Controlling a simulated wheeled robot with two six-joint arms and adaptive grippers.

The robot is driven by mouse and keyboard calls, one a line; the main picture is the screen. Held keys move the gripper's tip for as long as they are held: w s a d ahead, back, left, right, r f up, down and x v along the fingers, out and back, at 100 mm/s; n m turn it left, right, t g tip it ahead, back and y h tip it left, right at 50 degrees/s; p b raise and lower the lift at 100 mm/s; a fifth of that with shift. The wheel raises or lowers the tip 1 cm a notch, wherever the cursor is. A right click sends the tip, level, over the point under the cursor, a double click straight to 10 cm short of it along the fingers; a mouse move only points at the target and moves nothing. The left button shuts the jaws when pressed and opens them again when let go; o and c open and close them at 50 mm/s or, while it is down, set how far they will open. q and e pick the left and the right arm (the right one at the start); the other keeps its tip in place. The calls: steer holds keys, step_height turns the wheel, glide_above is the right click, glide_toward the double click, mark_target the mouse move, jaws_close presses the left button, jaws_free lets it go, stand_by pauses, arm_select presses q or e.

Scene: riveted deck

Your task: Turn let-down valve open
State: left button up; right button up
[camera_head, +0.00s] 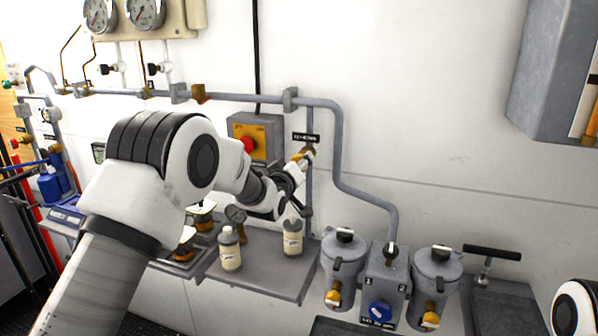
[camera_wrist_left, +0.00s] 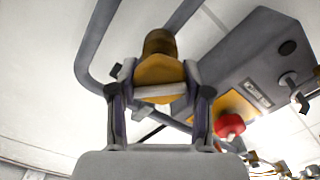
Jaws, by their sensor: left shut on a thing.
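The let-down valve (camera_head: 305,153) is a small brass fitting on a vertical grey pipe, just under a black label (camera_head: 306,138). My left gripper (camera_head: 296,168) reaches it from below left in the head view. In the left wrist view the valve (camera_wrist_left: 158,70) shows a dark brass body above an orange-yellow part. The two fingers of my left gripper (camera_wrist_left: 159,90) stand on either side of that part, shut on the valve. The gripper hides some of the valve in the head view, and I cannot tell its turn position. My right gripper is not in view.
A box with a red knob (camera_head: 246,145) is close left of the valve. Two bottles (camera_head: 230,249) (camera_head: 292,238) stand on the shelf below. Grey filter housings (camera_head: 344,262) (camera_head: 434,274) are lower right. The wall right of the pipe is clear.

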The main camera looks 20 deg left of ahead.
arm_select(q)
steer(key=n+b, duration=0.1)
steer(key=n, duration=0.1)
steer(key=n+b, duration=0.1)
steer(key=n, duration=0.1)
steer(key=shift+f+n, duration=0.3)
steer(key=shift+f, duration=0.05)
steer(key=shift+r+n+b, duration=0.1)
steer(key=shift+n+b, duration=0.55)
steer(key=shift+n, duration=1.35)
steer(key=o, duration=1)
steer(key=shift+c, duration=0.2)
steer(key=shift+o, duration=1.1)
steer(key=shift+d+r, duration=0.1)
steer(key=s, duration=1.2)
steer(key=shift+a, duration=0.25)
